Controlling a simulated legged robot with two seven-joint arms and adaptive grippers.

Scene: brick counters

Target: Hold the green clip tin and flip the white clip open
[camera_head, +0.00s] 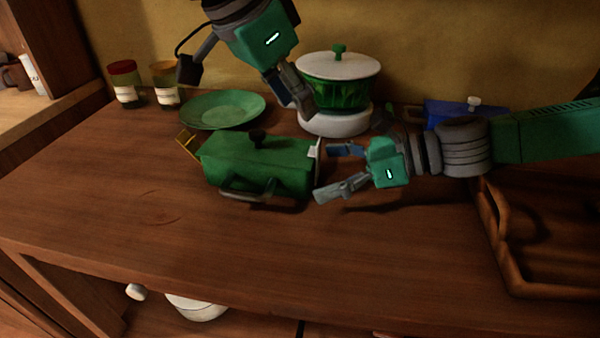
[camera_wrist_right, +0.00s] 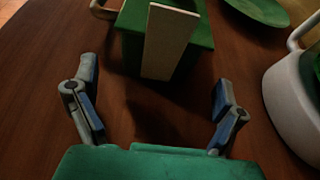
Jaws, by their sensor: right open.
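The green clip tin (camera_head: 255,165) lies on the wooden counter, with a dark knob on top and a handle along its front. Its white clip (camera_head: 314,152) is at its right end. In the right wrist view the clip (camera_wrist_right: 168,40) is a pale upright strip against the green tin (camera_wrist_right: 132,42). My right gripper (camera_head: 330,170) is open and empty just right of the clip, its fingers pointing at that end, apart from it. My left gripper (camera_head: 303,108) points down above the tin's back right, apart from it; its fingers overlap in view, so their opening is unclear.
A green pot with white lid (camera_head: 338,68) stands behind on a white base. A green plate (camera_head: 222,109) and two jars (camera_head: 124,84) are at back left. A blue box (camera_head: 450,112) and wooden tray (camera_head: 488,215) are at right. The front left counter is clear.

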